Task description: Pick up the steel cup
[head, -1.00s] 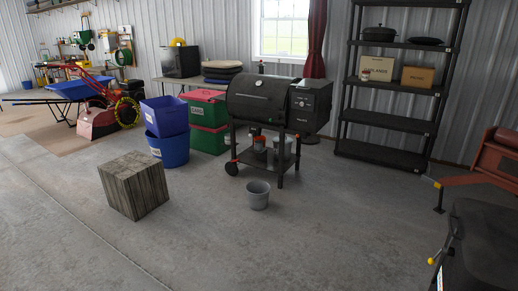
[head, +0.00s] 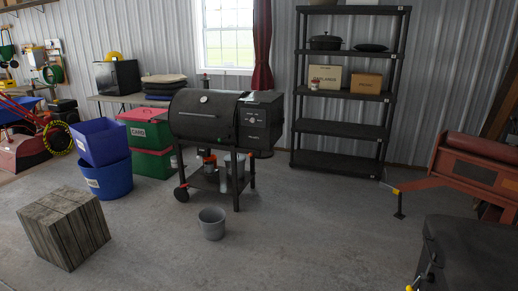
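I cannot make out a steel cup for certain in the head view. A grey bucket-like open container (head: 212,225) stands upright on the concrete floor in front of the grill. Another grey metallic container (head: 240,163) stands on the grill's lower shelf, partly hidden by the grill leg. Neither of my grippers shows in the view.
A black grill (head: 205,115) stands mid-room, the shelving rack (head: 340,123) behind it. A wooden block (head: 65,228), blue tubs (head: 105,182) and green-red totes (head: 150,163) stand left. A red machine (head: 470,165) and dark box (head: 465,255) stand right.

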